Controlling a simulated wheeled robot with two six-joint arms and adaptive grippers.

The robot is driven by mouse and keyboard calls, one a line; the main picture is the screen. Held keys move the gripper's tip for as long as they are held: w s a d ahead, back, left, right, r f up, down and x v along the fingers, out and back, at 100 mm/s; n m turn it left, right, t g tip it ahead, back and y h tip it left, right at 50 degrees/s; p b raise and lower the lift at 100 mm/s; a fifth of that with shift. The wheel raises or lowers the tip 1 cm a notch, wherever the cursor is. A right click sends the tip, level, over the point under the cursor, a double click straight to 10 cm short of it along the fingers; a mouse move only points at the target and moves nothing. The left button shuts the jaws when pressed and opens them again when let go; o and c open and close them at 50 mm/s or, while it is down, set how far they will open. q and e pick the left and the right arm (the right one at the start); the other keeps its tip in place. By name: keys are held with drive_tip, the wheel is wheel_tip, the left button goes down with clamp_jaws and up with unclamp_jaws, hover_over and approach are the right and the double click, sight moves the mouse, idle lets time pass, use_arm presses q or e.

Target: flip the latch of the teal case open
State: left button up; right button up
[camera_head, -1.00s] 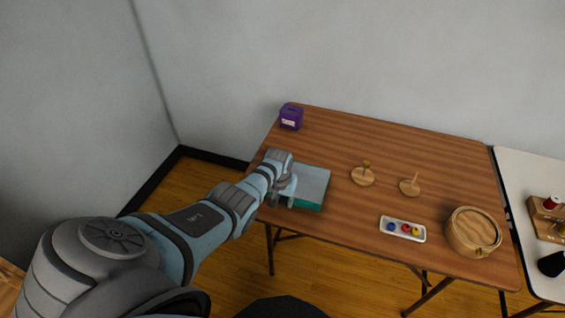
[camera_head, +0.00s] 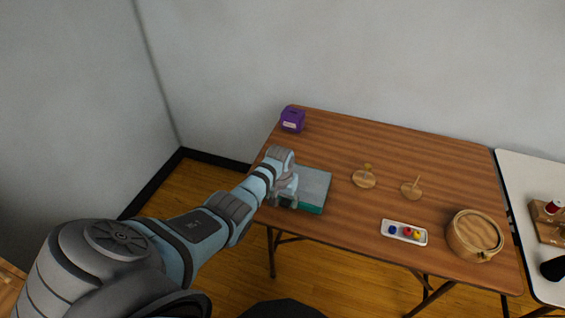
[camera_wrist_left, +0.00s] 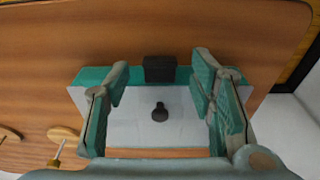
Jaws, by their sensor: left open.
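The teal case (camera_head: 316,184) has a grey lid and lies at the table's near left edge. In the left wrist view, the case lid (camera_wrist_left: 185,128) is pale, with a teal strip along its far side. A black block, seemingly the latch (camera_wrist_left: 159,68), sits on that strip. A dark round knob (camera_wrist_left: 160,112) stands on the lid. My left gripper (camera_wrist_left: 160,84) is open, with one finger on each side of the latch and nothing between them. In the head view, my left gripper (camera_head: 290,194) covers the case's left end. My right gripper is out of view.
Two wooden stands with pegs (camera_head: 364,180) (camera_head: 411,190), a white tray (camera_head: 404,233) with coloured pieces and a round bamboo basket (camera_head: 474,235) are to the right. The table's back middle is clear.

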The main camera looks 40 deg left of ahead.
use_arm(q)
wheel_tip(320, 180, up, 10)
drive_tip(key=s, duration=0.1)
drive_tip(key=shift+s+d, duration=0.3)
drive_tip(key=shift+s, duration=0.05)
drive_tip(key=shift+f, duration=0.1)
